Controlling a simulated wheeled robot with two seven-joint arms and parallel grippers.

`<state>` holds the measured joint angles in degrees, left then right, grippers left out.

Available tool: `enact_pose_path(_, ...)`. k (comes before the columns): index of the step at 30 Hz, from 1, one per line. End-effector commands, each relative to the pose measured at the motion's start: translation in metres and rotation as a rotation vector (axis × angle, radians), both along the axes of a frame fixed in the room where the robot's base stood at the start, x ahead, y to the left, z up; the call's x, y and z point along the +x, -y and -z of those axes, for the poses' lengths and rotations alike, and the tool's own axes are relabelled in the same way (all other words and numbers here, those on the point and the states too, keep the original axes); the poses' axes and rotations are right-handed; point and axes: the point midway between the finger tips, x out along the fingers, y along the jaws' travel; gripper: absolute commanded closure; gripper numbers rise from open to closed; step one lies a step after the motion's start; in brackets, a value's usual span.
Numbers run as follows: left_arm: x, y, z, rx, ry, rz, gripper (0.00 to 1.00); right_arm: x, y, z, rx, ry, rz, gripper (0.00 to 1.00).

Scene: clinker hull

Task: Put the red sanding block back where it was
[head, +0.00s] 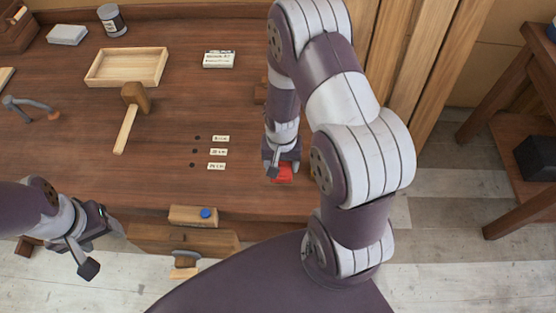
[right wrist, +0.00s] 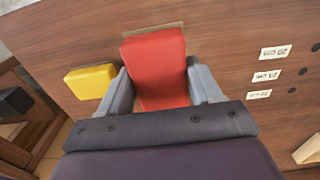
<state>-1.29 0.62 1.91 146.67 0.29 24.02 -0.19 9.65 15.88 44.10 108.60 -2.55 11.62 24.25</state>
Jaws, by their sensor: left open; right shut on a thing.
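The red sanding block (right wrist: 155,62) is between the two fingers of my right gripper (right wrist: 158,82), which is shut on it. In the head view the red block (head: 284,173) shows below the right gripper (head: 281,163), near the front edge of the bench at its right part. A tan strip shows at the block's far edge in the right wrist view; I cannot tell whether it is the block's underside or a mark on the bench. I cannot tell whether the block touches the bench. My left gripper (head: 103,248) is open and empty, in front of the bench at left.
A yellow block (right wrist: 90,82) lies beside the red one in the right wrist view. Small labels (head: 218,152) with holes are left of it. A vise (head: 185,238) is at the front.

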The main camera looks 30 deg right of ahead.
Motion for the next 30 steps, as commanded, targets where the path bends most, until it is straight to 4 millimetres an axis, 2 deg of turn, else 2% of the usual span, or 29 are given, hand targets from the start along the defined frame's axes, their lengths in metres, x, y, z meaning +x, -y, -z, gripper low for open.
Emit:
enact_pose_path(3, 0.0, 0.0, -0.01, 0.0, 0.0, 0.0, 0.42, 0.027, -0.002, 0.014, 0.0, -0.002, 0.0, 0.6)
enact_pose_path(7, 0.0, 0.0, -0.012, 0.0, 0.0, 0.0, 0.42, 0.042, -0.002, 0.025, 0.0, -0.002, 0.001, 0.6)
enact_pose_path(15, 0.0, 0.0, -0.025, 0.0, 0.0, 0.0, 0.42, 0.044, -0.002, 0.065, 0.0, -0.002, 0.001, 0.6)
enact_pose_path(25, 0.0, 0.0, -0.02, 0.0, 0.0, 0.0, 0.42, 0.044, -0.002, 0.071, 0.0, 0.0, 0.001, 0.6)
enact_pose_path(26, 0.0, 0.0, -0.02, 0.0, 0.0, 0.0, 0.42, 0.044, -0.002, 0.071, 0.0, 0.0, 0.001, 0.33)
enact_pose_path(27, 0.0, 0.0, -0.021, 0.0, 0.0, 0.0, 0.42, 0.044, -0.002, 0.069, 0.0, 0.0, 0.001, 0.2)
enact_pose_path(28, 0.0, 0.0, -0.021, 0.0, 0.0, 0.0, 0.42, 0.044, -0.002, 0.069, 0.0, 0.0, 0.001, 0.1)
enact_pose_path(30, 0.0, 0.0, -0.021, 0.0, 0.0, 0.0, 0.42, 0.044, -0.002, 0.069, 0.0, 0.0, 0.001, 0.1)
